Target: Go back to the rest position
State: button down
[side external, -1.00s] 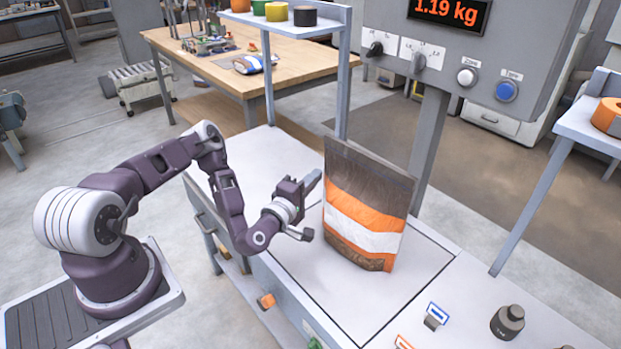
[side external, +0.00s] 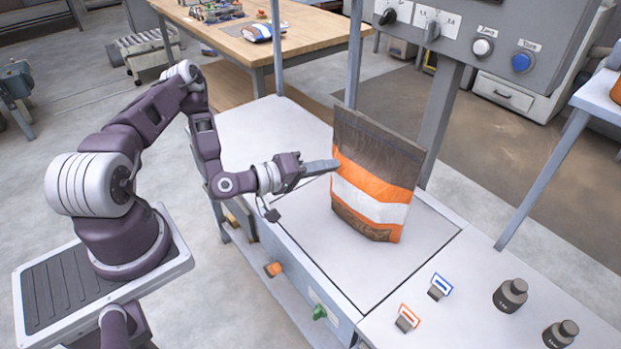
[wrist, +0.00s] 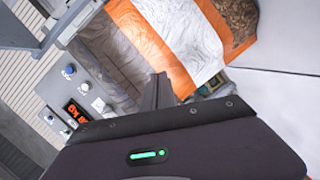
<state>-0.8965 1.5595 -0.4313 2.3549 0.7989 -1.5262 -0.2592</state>
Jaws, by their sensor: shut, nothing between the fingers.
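My gripper (side external: 330,167) is shut and empty, with its fingers level and pointing right. In the side view the fingertips meet the left edge of the upright pellet bag (side external: 376,188); I cannot tell whether they touch it. The bag is brown, orange and white and stands on the pale square plate (side external: 345,265) of the bench. In the wrist view the shut fingers (wrist: 158,90) show in front of the bag (wrist: 180,45), which fills the upper middle.
A grey control box (side external: 555,45) on a post (side external: 437,120) stands behind the bag. Dark weights (side external: 510,295) and two small tags (side external: 440,287) are on the bench at the front right. A wooden table (side external: 300,38) is at the back. The bench left of the bag is clear.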

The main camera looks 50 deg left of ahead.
jog(key=s+r+m+g+y, duration=0.2)
jog(key=s+r+m+g, duration=0.35)
jog(key=r, duration=0.35)
jog(key=s+r+m+g+y, duration=0.2)
jog(key=s+r+m+g, duration=0.3)
jog(key=r, duration=0.4)
jog(key=s+d+r, duration=0.3)
jog(key=s, duration=0.5)
jog(key=s+d+r+h, duration=0.1)
jog(key=s+d+r, duration=0.2)
jog(key=s, duration=0.5)
jog(key=shift+s, duration=0.3)
